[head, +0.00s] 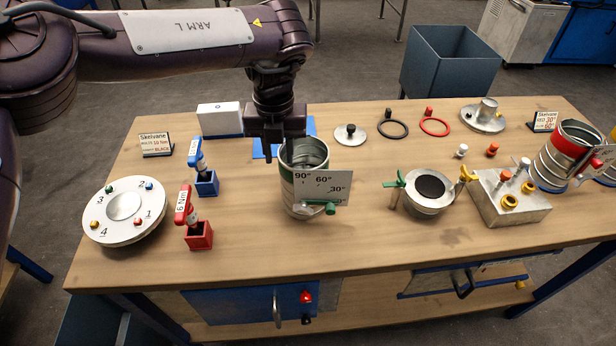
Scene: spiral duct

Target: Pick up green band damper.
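The green band damper (304,158) is an upright metal duct piece standing near the middle of the table. A strip of green shows at its left side, and an angle plate marked 90°, 60°, 30° and a green handle (328,208) are on its front. My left gripper (277,150) points down at the damper's back left rim. Its two dark fingers look apart, with the rim close by. Whether they touch the wall is hard to tell. My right gripper is not in view.
A red-banded damper (553,160) stands at the right. A round numbered plate (124,228), a blue holder (207,184) and a red holder (199,236) with tools are to the left. A clamp fixture (428,203) and metal block (515,205) are to the right. The table's front is mostly clear.

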